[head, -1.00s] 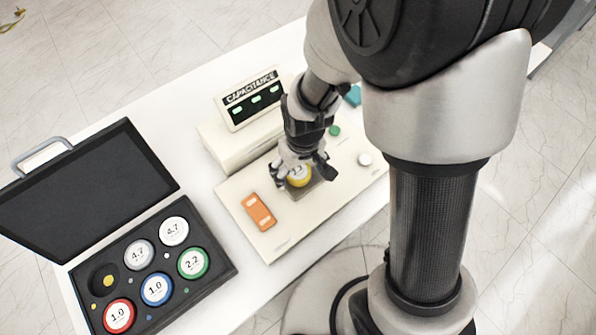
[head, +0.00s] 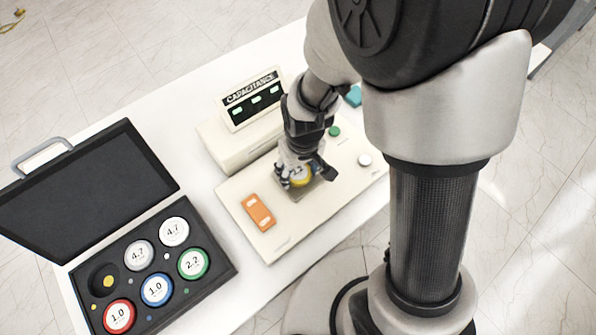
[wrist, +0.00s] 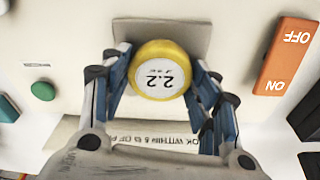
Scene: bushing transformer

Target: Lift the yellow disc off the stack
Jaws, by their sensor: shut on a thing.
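The yellow disc (wrist: 160,69) has a yellow rim and a white face marked 2.2. It also shows in the head view (head: 301,176), partly hidden by the gripper. It is over a grey square plate (wrist: 188,37) on the cream panel. My gripper (wrist: 160,80) is shut on the yellow disc, with a finger at each side of it. From above I cannot tell whether the disc touches what is under it. No other disc of the stack shows beneath it.
An orange ON/OFF switch (head: 259,211) is on the panel, left of the gripper. A capacitance display (head: 252,98) stands behind. An open black case (head: 222,262) holds several discs and one empty round slot (head: 104,281).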

